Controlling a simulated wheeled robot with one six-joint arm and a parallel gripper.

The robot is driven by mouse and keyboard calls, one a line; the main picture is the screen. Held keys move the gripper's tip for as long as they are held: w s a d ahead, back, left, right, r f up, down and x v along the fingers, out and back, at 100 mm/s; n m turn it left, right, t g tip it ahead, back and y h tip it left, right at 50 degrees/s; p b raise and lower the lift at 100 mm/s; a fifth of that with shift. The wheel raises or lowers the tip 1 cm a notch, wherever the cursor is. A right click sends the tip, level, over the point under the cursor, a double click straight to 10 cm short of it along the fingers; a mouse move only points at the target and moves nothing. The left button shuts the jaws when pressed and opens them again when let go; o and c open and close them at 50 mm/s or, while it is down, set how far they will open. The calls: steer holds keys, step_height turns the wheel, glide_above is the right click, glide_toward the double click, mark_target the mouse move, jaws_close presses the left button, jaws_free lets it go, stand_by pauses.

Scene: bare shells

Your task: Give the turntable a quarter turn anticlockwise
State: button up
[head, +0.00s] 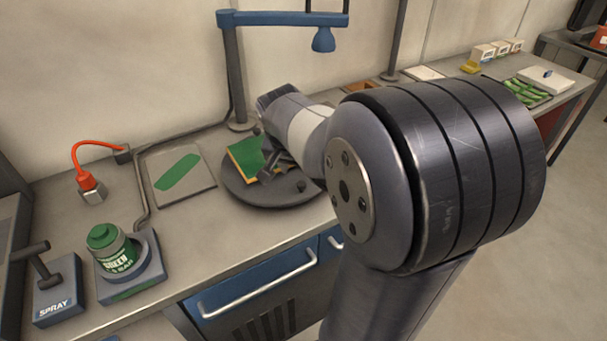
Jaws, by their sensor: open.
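The turntable (250,197) is a dark round disc on the bench, left of centre in the head view. A flat green piece with a yellow-orange edge (243,154) lies on it. A small dark knob (301,187) stands near the disc's front right rim. My gripper (268,176) is open, low over the middle of the turntable beside the green piece. Whether it touches the disc or the piece I cannot tell. My arm hides the turntable's right and back parts.
A blue lamp-like arm (285,18) overhangs the turntable from a post. Left are a pale plate with a green patch (180,173), a green can (110,248) on a stand, and a SPRAY block (58,292) with a lever. Trays and small boxes stand along the right bench.

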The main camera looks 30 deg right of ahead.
mark_target(301, 184)
steer(key=x, duration=0.7)
steer(key=shift+f, duration=0.3)
steer(key=shift+c, duration=0.3)
jaws_close()
